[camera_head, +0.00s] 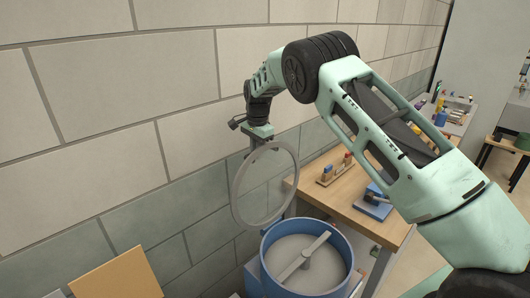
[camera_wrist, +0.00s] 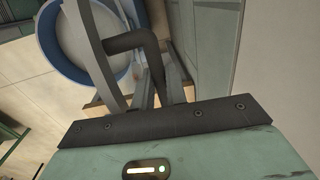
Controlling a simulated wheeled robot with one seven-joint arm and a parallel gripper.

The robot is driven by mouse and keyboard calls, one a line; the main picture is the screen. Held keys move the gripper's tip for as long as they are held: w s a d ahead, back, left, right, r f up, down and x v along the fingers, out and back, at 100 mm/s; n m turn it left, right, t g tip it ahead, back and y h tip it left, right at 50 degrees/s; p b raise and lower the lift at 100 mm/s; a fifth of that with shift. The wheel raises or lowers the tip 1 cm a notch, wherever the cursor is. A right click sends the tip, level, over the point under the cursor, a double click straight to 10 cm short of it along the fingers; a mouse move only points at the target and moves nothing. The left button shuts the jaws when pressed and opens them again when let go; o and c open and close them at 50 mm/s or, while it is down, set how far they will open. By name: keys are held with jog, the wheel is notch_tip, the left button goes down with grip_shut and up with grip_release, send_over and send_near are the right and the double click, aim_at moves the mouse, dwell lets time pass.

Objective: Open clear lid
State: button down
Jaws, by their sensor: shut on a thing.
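The clear lid (camera_head: 235,195) is a round see-through disc with a grey rim. In the head view it stands nearly upright above the back of a blue drum (camera_head: 273,275). The drum is open at the top, with a grey paddle bar (camera_head: 303,257) inside. My gripper (camera_head: 254,143) is at the lid's upper edge. In the wrist view my gripper's fingers (camera_wrist: 163,85) are shut on a dark bent handle (camera_wrist: 132,41), beside the lid's grey rim (camera_wrist: 92,50). The blue drum (camera_wrist: 50,50) shows behind. The lid's hinge is hard to make out.
A wooden table (camera_head: 345,205) stands right of the drum, with a small rack (camera_head: 333,172) and a blue device (camera_head: 373,203) on it. A tan board (camera_head: 117,275) is at lower left. The block wall (camera_head: 110,110) is close behind the lid.

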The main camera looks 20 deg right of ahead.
jog(key=w, duration=0.1)
jog(key=w+a, duration=0.1)
jog(key=w+f, duration=0.1)
jog(key=shift+w+a+f, duration=0.1)
jog(key=shift+w+a, duration=0.15)
jog(key=shift+a, duration=0.25)
jog(key=c, duration=1.4)
grip_release()
jog(key=shift+w, duration=0.1)
jog(key=shift+w+f, duration=0.1)
jog(key=shift+w, duration=0.2)
